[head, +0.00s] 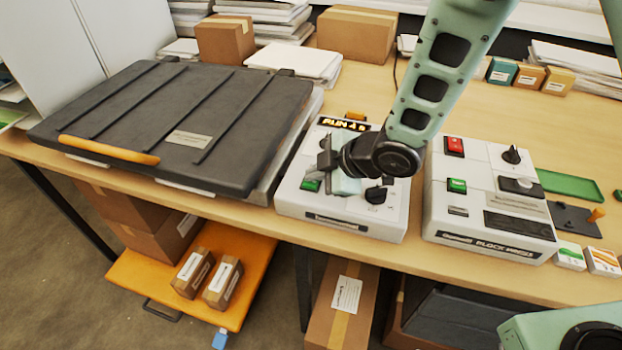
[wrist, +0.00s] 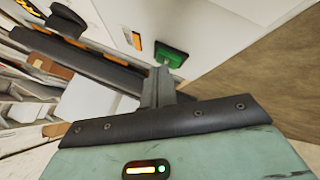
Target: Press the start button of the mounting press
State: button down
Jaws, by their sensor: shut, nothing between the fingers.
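The mounting press (head: 190,110) is a wide dark slab with a closed ribbed lid and an orange front handle. Beside it on the right stands a white control box (head: 345,222) with a lit display (head: 342,124) that appears to begin with "RUN". Its green button (head: 310,185) sits at the front left and also shows in the wrist view (wrist: 172,57). My gripper (head: 325,165) is shut and empty over this box. In the wrist view its fingertips (wrist: 160,78) are close to the green button; I cannot tell whether they touch it. My gripper hides part of the box top.
A second white box (head: 485,205) with its own red button (head: 454,146) and green button (head: 457,185) stands to the right. A black knob (head: 376,195) rises from the first box near my gripper. Cartons and paper stacks line the table's back.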

aim_at(318, 188)
jog(key=shift+r+p, duration=0.3)
jog(key=shift+r, duration=0.35)
jog(key=shift+r, duration=0.1)
jog(key=shift+r+p, duration=1.8)
jog(key=shift+r, duration=0.55)
jog(key=s+d+r+m+g+h, duration=0.2)
jog(key=s+d+m, duration=0.1)
jog(key=s, duration=0.5)
jog(key=s+d+r+m+g+h+b, duration=0.1)
jog(key=s+d+r+m+h, duration=0.1)
jog(key=s, duration=0.5)
jog(key=s+d+r+m+g+h+b, duration=0.1)
jog(key=s+d+r+m+g+h, duration=0.1)
jog(key=s+d+m, duration=0.4)
jog(key=s+r, duration=0.1)
jog(key=s, duration=0.1)
jog(key=shift+s+r+m+g+h, duration=0.3)
jog(key=shift+r, duration=0.1)
